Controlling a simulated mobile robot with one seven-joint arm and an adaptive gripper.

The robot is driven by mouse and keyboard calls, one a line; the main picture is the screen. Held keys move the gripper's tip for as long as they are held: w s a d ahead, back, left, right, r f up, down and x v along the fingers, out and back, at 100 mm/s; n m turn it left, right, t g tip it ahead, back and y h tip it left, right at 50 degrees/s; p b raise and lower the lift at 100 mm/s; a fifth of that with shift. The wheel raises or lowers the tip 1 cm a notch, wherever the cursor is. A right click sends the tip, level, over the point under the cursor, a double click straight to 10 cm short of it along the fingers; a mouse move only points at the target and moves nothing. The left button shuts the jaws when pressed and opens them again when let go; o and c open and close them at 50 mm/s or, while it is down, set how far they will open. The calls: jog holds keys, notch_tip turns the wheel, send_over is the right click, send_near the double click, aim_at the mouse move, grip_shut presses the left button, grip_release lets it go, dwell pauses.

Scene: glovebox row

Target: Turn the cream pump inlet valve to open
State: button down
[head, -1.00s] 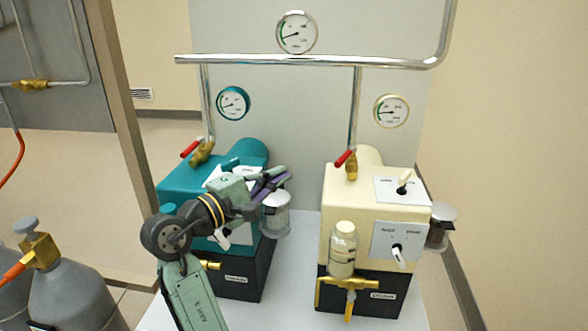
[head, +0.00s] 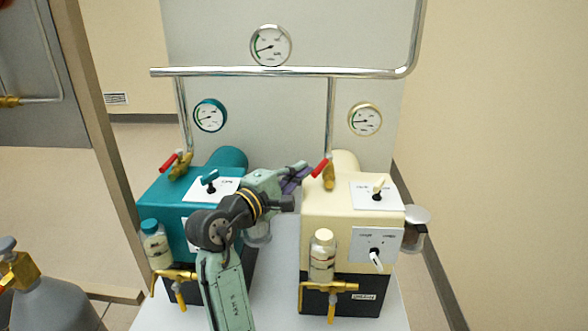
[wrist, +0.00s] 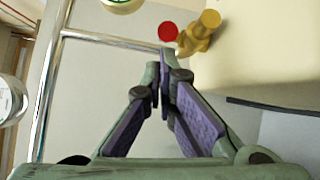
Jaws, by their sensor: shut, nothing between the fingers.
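The cream pump (head: 330,215) stands on the right of the white bench. Its inlet valve is a brass body (head: 329,180) at the foot of a steel pipe, with a red lever (head: 319,168) angled across the pipe. My gripper (head: 303,175) is just left of this valve, in the gap between the pumps. In the wrist view the fingers (wrist: 161,68) are shut and empty, pointing toward the round red lever end (wrist: 168,31) and brass body (wrist: 200,33). The lever appears nearly end-on there, apart from the fingertips in the picture.
The teal pump (head: 170,190) with its own red-levered valve (head: 176,162) stands left, partly behind my arm. The cream-rimmed gauge (head: 365,119) and steel header pipe (head: 270,72) are above. A capped bottle (head: 322,257) sits at the cream pump's front. A gas cylinder (head: 40,300) stands lower left.

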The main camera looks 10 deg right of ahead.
aim_at(313, 172)
jog(key=s+d+p, duration=0.1)
jog(key=s+p, duration=0.1)
jog(key=p, duration=0.1)
jog(key=shift+s+d+r, duration=0.15)
jog(key=shift+d+r, duration=0.1)
jog(key=shift+d, duration=0.15)
jog(key=shift+s+d+f, duration=0.1)
jog(key=shift+s+d, duration=0.15)
jog(key=shift+f, duration=0.15)
jog(key=shift+d, duration=0.1)
